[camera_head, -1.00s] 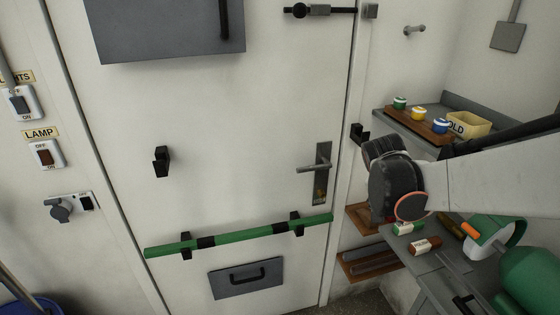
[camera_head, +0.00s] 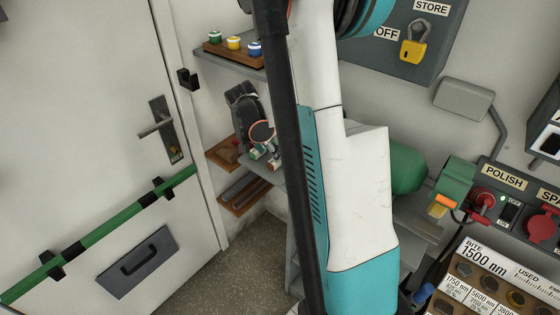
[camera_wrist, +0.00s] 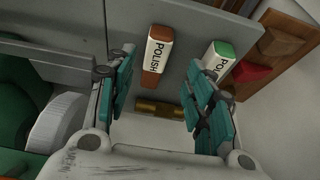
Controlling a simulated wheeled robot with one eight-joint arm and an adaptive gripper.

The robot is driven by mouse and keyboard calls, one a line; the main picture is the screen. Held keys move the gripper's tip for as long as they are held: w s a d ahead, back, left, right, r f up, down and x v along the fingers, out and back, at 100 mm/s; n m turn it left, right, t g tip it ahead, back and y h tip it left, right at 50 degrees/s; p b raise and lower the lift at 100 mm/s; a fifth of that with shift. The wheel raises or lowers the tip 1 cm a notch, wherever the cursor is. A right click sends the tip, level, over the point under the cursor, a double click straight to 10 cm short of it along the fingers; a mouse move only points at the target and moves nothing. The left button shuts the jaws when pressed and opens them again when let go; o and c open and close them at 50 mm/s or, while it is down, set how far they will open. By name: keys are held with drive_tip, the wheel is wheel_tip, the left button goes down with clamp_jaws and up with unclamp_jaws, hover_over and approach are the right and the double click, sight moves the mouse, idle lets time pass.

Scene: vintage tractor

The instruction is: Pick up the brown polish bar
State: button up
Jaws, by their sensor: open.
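The brown polish bar (camera_wrist: 157,55) has a white POLISH label and brown ends. In the wrist view it lies on a grey surface (camera_wrist: 85,12) beyond and between my finger pads. My gripper (camera_wrist: 159,75) is open and empty, with one teal-padded finger on each side. The bar appears apart from both pads. A similar bar with a green end (camera_wrist: 218,58) lies to its right, partly behind the right finger.
A brass-coloured cylinder (camera_wrist: 160,108) lies nearer my palm, between the fingers. A red object (camera_wrist: 250,72) and a wooden tray (camera_wrist: 285,38) are at the right. A green machine (camera_head: 407,168) stands right of my arm. A door (camera_head: 90,120) is at the left.

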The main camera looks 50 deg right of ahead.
drive_tip(key=shift+d+b+x, duration=0.25)
drive_tip(key=shift+b+x, duration=0.65)
drive_tip(key=shift+x, duration=1.9)
drive_tip(key=shift+s+r, duration=0.2)
drive_tip(key=shift+s, duration=0.05)
clamp_jaws()
